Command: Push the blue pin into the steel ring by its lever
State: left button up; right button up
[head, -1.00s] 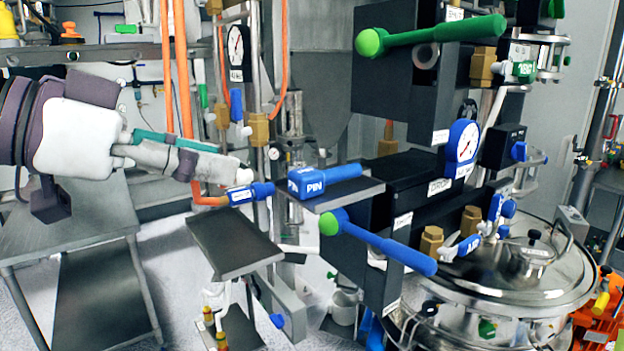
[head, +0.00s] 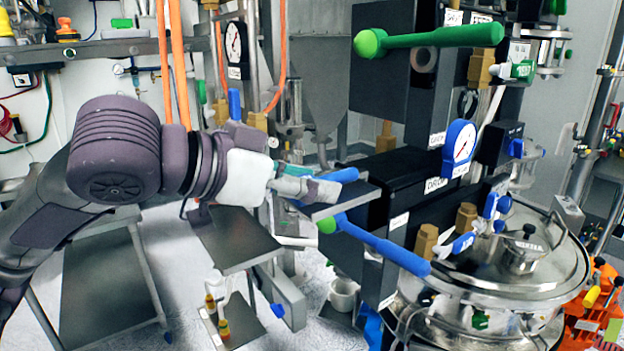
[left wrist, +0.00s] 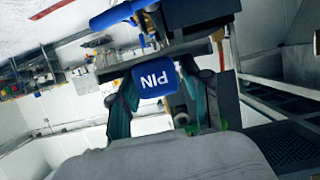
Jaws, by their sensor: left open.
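The blue pin (head: 346,174) lies on a small dark shelf (head: 347,203); in the head view only its blue rod shows past my gripper. In the left wrist view its block marked PIN (left wrist: 155,91) is upside down, with a finger on each side. My left gripper (head: 316,190) is open at the block; contact cannot be told. It also shows in the left wrist view (left wrist: 160,105). A blue lever with a green end (head: 385,248) stands out just below and right of the shelf. A grey ring (head: 425,60) sits in the upper black housing; whether it is the steel ring is unclear.
A green lever (head: 430,38) projects above. A blue gauge (head: 460,146) and a steel lidded vessel (head: 530,265) stand at the right. A grey tray (head: 235,242) lies below my left gripper. Open floor shows between the tray and the left cart.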

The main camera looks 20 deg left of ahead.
pick_arm(q)
jog(key=shift+a, duration=0.1)
jog(key=shift+s, duration=0.1)
jog(key=shift+c, duration=1.2)
grip_shut()
